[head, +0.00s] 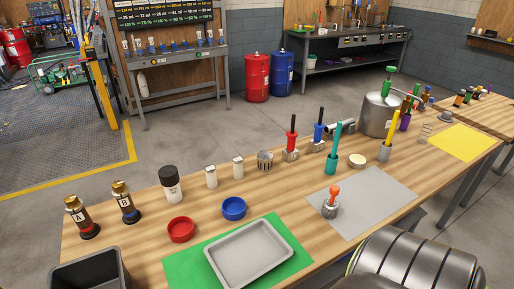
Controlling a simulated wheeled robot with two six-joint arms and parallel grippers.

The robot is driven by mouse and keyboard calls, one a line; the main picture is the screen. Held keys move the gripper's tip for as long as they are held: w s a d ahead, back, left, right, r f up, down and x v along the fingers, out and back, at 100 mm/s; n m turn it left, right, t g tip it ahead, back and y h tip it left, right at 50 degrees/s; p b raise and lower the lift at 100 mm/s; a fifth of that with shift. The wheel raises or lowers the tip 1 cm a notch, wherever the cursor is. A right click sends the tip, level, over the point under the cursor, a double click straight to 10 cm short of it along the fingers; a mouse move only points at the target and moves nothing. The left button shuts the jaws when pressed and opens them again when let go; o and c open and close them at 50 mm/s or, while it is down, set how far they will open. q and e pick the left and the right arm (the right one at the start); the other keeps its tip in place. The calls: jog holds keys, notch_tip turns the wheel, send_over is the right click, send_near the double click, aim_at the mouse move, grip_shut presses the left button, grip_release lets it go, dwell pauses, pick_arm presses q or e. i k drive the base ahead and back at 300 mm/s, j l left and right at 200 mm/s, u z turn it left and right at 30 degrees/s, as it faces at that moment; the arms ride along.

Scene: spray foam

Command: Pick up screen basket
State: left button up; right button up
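The likely screen basket (265,160) is a small grey metal cup with slotted sides. It stands upright near the far edge of the wooden table, between a small white box (238,167) and a grey block with a red-handled tool (291,143). Nothing touches it from above. Neither of my grippers shows in the head view, so their state is hidden.
Nearer stand a blue dish (233,208), a red dish (181,229) and a grey tray (247,256) on a green mat (181,267). A black-capped bottle (171,187) stands left. A grey mat (378,190) lies right. A large metal tank (378,115) stands at the back.

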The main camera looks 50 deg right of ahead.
aim_at(330, 209)
jog(key=k+z, duration=0.1)
jog(key=z, duration=2)
jog(key=i+l, duration=0.15)
jog(key=i+l+u, duration=0.1)
jog(key=l, duration=0.3)
jog(key=i+l, duration=0.15)
jog(key=l+u, duration=0.05)
jog(key=l, duration=0.05)
